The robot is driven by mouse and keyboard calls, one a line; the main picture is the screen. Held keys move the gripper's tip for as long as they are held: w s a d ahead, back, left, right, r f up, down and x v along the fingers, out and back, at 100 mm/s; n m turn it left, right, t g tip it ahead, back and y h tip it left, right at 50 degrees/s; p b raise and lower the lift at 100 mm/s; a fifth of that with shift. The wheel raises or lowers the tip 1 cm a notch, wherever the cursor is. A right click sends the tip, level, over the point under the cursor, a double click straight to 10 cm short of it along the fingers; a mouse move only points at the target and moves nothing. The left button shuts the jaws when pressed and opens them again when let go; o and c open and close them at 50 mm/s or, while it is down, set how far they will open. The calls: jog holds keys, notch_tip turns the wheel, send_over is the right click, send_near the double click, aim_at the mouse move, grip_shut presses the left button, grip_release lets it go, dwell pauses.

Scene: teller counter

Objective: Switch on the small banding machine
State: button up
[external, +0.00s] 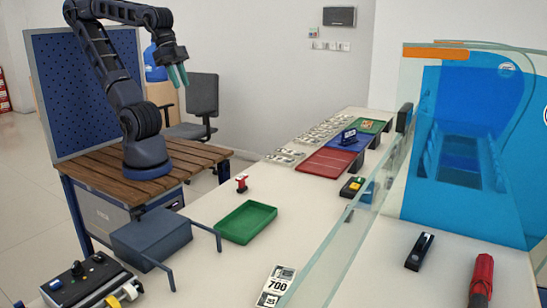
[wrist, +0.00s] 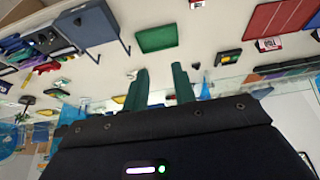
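No machine carries a readable name, so I cannot tell for sure which is the banding machine. A dark device (external: 92,284) with a black knob, small buttons and white and yellow rollers sits at the near left of the counter in the external view. A small black unit (external: 352,187) with yellow and green parts lies by the glass; it also shows in the wrist view (wrist: 228,58). My gripper (external: 179,76) is raised high over the wooden bench, far from both. Its two green fingers (wrist: 160,88) are apart with nothing between them.
A blue-grey box with thin bars (external: 152,238) stands beside the dark device. A green tray (external: 246,222), a red stamp-like piece (external: 241,183) and a 700 card (external: 276,284) lie nearby. A glass screen (external: 350,215) runs along the counter. Bare counter lies between them.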

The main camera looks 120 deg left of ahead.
jog(key=shift+w, duration=0.1)
jog(key=c, duration=0.3)
jog(key=shift+w+d, duration=0.2)
jog(key=shift+w, duration=0.05)
grip_shut()
jog(key=w+d+f+m, duration=0.2)
jog(key=w+d+m, duration=0.15)
jog(key=d, duration=0.25)
jog(key=w+d+f+m+g, duration=0.1)
jog(key=w+d+f+m, duration=0.25)
jog(key=d, duration=0.35)
jog(key=w+d+f+m, duration=0.2)
jog(key=w+d, duration=0.3)
jog(key=d, duration=0.1)
jog(key=s+d+f+m, duration=0.1)
jog(key=d+f+m, duration=0.2)
jog(key=d, duration=0.5)
jog(key=s+d+f+m+g, duration=0.1)
jog(key=s+d+f+m, duration=0.1)
jog(key=d+f, duration=0.4)
jog(key=s+d+f+m, duration=0.2)
jog(key=d+f+m, duration=0.2)
jog(key=d, duration=0.6)
jog(key=shift+s+f+g, duration=0.15)
jog(key=shift+f+g, duration=0.15)
jog(key=shift+g, duration=0.1)
